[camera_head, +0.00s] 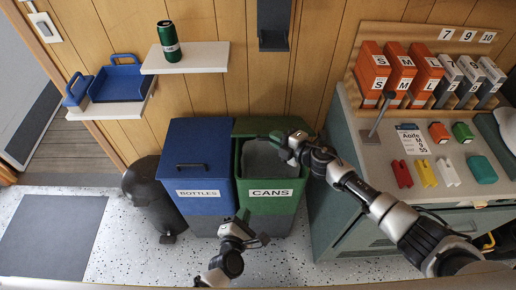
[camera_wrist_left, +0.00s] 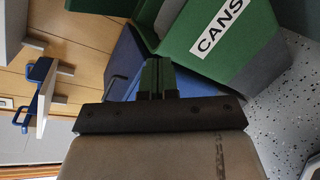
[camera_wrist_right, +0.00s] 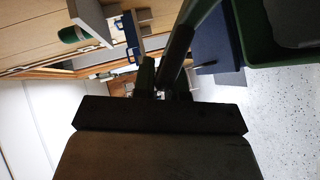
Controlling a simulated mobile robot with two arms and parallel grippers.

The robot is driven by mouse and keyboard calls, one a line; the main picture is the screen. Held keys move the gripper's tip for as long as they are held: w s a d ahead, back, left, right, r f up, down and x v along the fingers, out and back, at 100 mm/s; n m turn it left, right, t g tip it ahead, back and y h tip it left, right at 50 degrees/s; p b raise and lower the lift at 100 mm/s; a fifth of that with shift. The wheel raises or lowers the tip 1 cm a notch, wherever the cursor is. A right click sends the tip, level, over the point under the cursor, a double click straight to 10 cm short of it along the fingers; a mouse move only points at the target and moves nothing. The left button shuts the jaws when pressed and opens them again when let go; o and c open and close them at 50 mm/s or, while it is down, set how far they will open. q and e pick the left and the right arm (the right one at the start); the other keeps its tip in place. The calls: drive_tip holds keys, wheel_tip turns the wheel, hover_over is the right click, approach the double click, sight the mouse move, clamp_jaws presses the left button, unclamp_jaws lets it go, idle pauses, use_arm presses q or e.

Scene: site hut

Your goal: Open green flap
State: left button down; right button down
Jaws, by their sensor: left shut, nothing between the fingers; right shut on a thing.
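The green bin (camera_head: 268,198), labelled CANS, has its top open, and its grey inside (camera_head: 262,160) shows. The green flap (camera_head: 258,126) stands raised at the bin's back edge, partly hidden by my right arm. My right gripper (camera_head: 280,141) is at the flap and shut on its dark handle (camera_wrist_right: 178,52), seen in the right wrist view. My left gripper (camera_head: 260,240) is shut and empty, low in front of the bins. In the left wrist view its closed fingers (camera_wrist_left: 158,78) appear in front of the blue bin, with the green bin beyond.
The blue BOTTLES bin (camera_head: 200,150) stands closed on the left, touching the green one. A dark round bin (camera_head: 145,190) is further left. A green can (camera_head: 169,42) sits on a wall shelf (camera_head: 190,60).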

use_arm(q)
wheel_tip(320, 180, up, 9)
drive_tip(key=w+d+n+t+y, duration=0.1)
drive_tip(key=w+d+n+t, duration=0.15)
drive_tip(key=n, duration=0.65)
drive_tip(key=w+d+r, duration=0.2)
drive_tip(key=w, duration=1.1)
drive_tip(key=shift+r, duration=0.3)
drive_tip(key=shift+w+r, duration=0.1)
